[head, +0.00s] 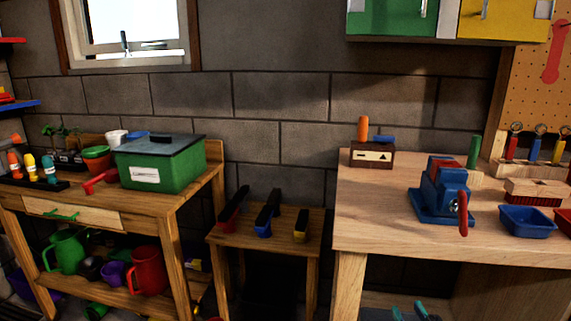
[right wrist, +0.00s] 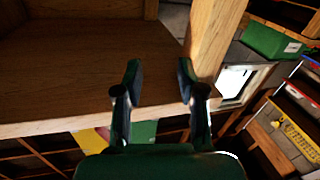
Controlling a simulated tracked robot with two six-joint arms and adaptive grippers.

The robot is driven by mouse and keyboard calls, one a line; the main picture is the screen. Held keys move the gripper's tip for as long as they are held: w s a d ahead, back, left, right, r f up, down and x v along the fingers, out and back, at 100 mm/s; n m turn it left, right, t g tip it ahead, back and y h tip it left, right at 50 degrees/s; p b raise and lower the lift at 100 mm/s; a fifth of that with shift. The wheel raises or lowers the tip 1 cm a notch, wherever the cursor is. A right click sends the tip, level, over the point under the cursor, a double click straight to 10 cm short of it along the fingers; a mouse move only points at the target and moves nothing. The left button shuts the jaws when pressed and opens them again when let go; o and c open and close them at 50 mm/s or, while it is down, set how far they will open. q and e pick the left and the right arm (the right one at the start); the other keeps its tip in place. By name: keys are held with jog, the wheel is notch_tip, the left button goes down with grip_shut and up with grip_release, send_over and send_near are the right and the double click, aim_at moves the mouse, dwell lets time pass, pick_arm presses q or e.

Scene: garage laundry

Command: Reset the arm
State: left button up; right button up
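My right gripper (head: 409,311) shows at the bottom edge of the head view, in front of the right workbench and below its top; only its teal fingertips are in the picture. In the right wrist view its two dark fingers (right wrist: 159,78) stand wide apart with nothing between them. Wooden furniture (right wrist: 90,70) shows beyond the fingers; I cannot tell how far off it is. My left gripper is in neither view.
The right workbench (head: 385,225) holds a blue vise (head: 446,192) and a blue tray (head: 527,221). A small wooden stand (head: 280,221) is at the middle. The left table (head: 195,195) holds a green box (head: 165,165). Cabinets (head: 400,18) hang above.

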jog(key=s+a+f+g+y, duration=0.1)
jog(key=s+a+f+g, duration=0.15)
jog(key=f, duration=0.55)
jog(key=s+a+f+m+g+y, duration=0.1)
jog(key=s+a+f+g, duration=0.2)
jog(key=f, duration=0.5)
jog(key=s+a+f+g, duration=0.1)
jog(key=a+f+g, duration=0.2)
jog(key=a+f, duration=0.35)
jog(key=s+a+f+m+g+y, duration=0.1)
jog(key=s+a+f+m+g, duration=0.2)
jog(key=s+f+g, duration=0.8)
jog(key=s+r+t+p, duration=0.1)
jog(key=s+r+p, duration=0.1)
jog(key=r+p, duration=0.9)
jog(key=s+r+t+p, duration=0.1)
jog(key=s+r+p, duration=0.2)
jog(key=r+p, duration=0.8)
jog(key=shift+s+r+p, duration=0.2)
jog(key=shift+p, duration=0.45)
